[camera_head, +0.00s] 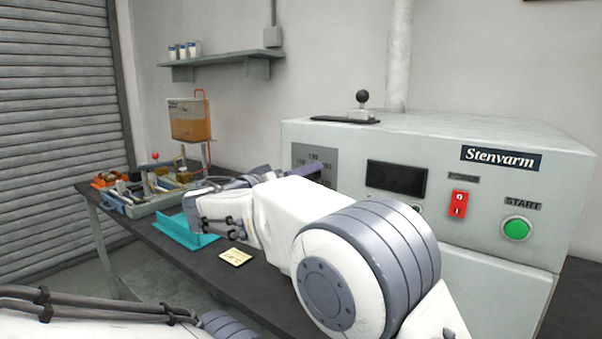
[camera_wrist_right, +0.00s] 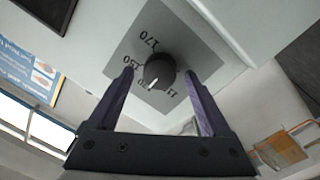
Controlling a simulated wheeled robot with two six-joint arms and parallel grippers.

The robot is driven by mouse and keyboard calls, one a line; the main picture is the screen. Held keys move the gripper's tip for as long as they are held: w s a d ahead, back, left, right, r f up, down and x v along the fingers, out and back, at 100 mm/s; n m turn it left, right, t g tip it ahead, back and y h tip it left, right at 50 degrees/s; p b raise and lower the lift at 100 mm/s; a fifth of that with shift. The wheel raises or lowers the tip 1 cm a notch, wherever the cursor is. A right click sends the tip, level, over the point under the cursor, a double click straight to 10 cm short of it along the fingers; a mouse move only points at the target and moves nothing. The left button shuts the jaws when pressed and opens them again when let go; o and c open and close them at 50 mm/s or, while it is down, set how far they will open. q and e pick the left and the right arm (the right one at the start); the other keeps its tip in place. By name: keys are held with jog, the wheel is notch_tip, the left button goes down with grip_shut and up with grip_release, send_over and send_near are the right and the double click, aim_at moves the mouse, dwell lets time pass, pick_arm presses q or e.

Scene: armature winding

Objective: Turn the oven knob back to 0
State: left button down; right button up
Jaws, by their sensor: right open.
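The oven (camera_head: 482,165) is a pale box marked Stenvarm, right of centre in the head view. Its dark knob (camera_wrist_right: 160,72) sits on a grey dial plate (camera_head: 321,156) at the front's left end. In the right wrist view a white pointer mark is on the knob's lower side, near partly hidden numbers; 170 and 150 are readable, but I cannot tell its exact setting. My right gripper (camera_wrist_right: 159,76) is open, its purple fingers on either side of the knob; contact is unclear. In the head view my arm and a finger partly hide the plate. My left gripper is out of view.
The oven front also has a dark display (camera_head: 396,178), a red power switch (camera_head: 458,204) and a green start button (camera_head: 517,229).

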jog(key=shift+w+d, duration=0.15)
jog(key=shift+w, duration=0.1)
grip_shut()
